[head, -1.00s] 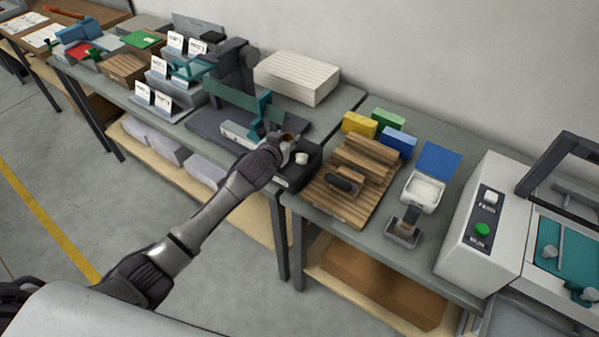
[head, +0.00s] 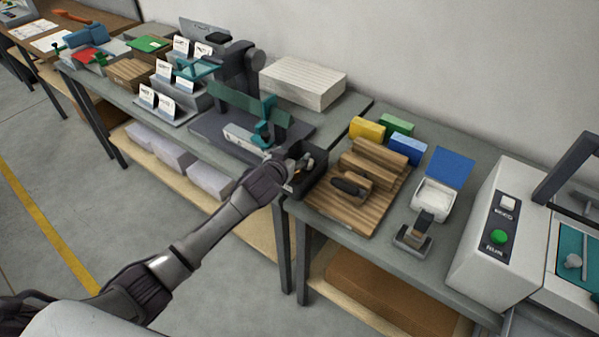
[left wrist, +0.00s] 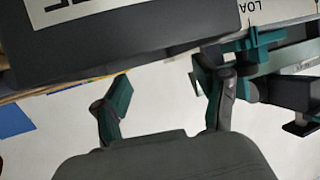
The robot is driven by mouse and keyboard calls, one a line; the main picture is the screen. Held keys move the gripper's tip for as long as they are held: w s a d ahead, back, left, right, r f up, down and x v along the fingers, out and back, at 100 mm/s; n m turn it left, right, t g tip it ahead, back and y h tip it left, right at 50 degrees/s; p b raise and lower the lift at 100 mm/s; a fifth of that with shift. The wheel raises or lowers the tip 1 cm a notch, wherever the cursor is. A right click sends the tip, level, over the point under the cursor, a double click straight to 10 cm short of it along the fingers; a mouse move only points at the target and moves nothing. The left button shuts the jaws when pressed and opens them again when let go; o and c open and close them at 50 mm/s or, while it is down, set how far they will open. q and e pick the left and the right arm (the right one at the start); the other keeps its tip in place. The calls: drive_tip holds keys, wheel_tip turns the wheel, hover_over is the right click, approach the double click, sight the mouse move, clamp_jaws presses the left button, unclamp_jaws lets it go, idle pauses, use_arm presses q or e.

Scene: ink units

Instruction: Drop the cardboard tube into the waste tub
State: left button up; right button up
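A dark open box (head: 308,178), apparently the waste tub, stands at the front edge of the bench near the gap between two tables. My left gripper (head: 293,163) is at its rim and hides part of it. A small brown and pale piece shows by the fingertips; I cannot tell if it is the cardboard tube. In the left wrist view the teal-tipped fingers (left wrist: 165,98) are spread apart with nothing between them. A dark labelled wall (left wrist: 130,40) fills the top of that view. My right gripper is not in view.
Floor in front is clear.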

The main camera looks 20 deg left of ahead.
use_arm(q)
drive_tip(key=shift+s, duration=0.1)
drive_tip(key=v, duration=1.1)
drive_tip(key=shift+s+r, duration=0.15)
drive_tip(key=shift+s, duration=0.25)
drive_tip(key=s+a+f+g+y, duration=0.1)
drive_tip(key=s+a+f+g, duration=0.1)
drive_tip(key=f, duration=0.8)
drive_tip(key=s+a+f+g, duration=0.2)
drive_tip(key=s+f, duration=0.1)
drive_tip(key=f, duration=0.8)
drive_tip(key=s+a+f+g, duration=0.1)
drive_tip(key=s+f, duration=0.4)
drive_tip(key=f, duration=0.3)
drive_tip(key=s+f+g, duration=0.2)
drive_tip(key=s+f, duration=0.4)
drive_tip(key=f, duration=0.1)
drive_tip(key=s+f+g, duration=0.1)
drive_tip(key=s+f, duration=0.4)
drive_tip(key=s, duration=0.6)
drive_tip(key=s+d+f+m+g, duration=0.1)
drive_tip(key=s+f, duration=0.4)
drive_tip(key=s, duration=0.6)
drive_tip(key=s+d+f+g, duration=0.1)
drive_tip(key=s+f+g, duration=0.2)
drive_tip(key=s+f, duration=0.3)
drive_tip(key=s, duration=0.5)
drive_tip(key=shift+m, duration=0.3)
drive_tip(key=shift+d, duration=0.1)
